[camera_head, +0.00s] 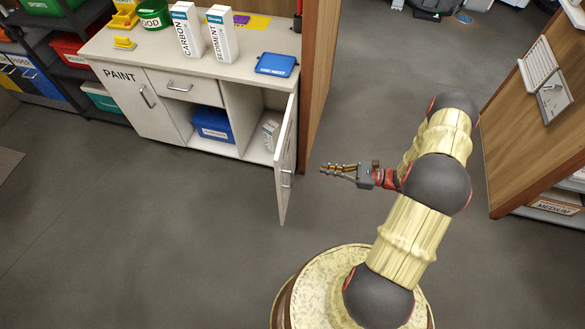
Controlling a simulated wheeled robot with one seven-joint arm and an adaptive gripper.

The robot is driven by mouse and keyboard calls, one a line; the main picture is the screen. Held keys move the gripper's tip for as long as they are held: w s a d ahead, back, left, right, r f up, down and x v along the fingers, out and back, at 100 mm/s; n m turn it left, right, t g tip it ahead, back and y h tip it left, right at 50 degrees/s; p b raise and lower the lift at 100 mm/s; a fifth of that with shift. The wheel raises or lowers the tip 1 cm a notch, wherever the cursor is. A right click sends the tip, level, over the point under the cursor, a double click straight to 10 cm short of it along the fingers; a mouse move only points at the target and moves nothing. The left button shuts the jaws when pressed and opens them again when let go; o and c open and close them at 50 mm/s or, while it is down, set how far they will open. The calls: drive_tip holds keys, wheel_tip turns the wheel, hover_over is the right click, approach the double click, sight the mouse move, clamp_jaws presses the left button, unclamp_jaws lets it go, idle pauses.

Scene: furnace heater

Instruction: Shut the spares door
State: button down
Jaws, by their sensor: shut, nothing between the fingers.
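A white cabinet door (287,165) with a metal handle stands open at the right end of the white cabinet (222,108). It swings out toward me, hinged on the right near the wooden panel. I cannot read a spares label on it. The compartment behind it is open and holds a small white box (270,134). My gripper (325,170) is shut and empty. It is to the right of the open door in the picture, apart from it, pointing left toward it.
A blue bin (211,125) sits in the middle compartment. A wooden panel (317,75) rises beside the door. Another wooden unit (530,125) is at right. Floor left of the door is clear.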

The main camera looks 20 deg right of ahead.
sight(280, 162)
drive_tip(key=b+x, duration=0.2)
drive_tip(key=x, duration=0.4)
drive_tip(key=b+x, duration=0.2)
drive_tip(key=x, duration=0.5)
drive_tip(key=shift+a+r, duration=0.25)
drive_tip(key=shift+a, duration=0.05)
drive_tip(key=shift+w+a+r, duration=0.1)
drive_tip(key=shift+w+a, duration=0.1)
drive_tip(key=shift+a, duration=0.1)
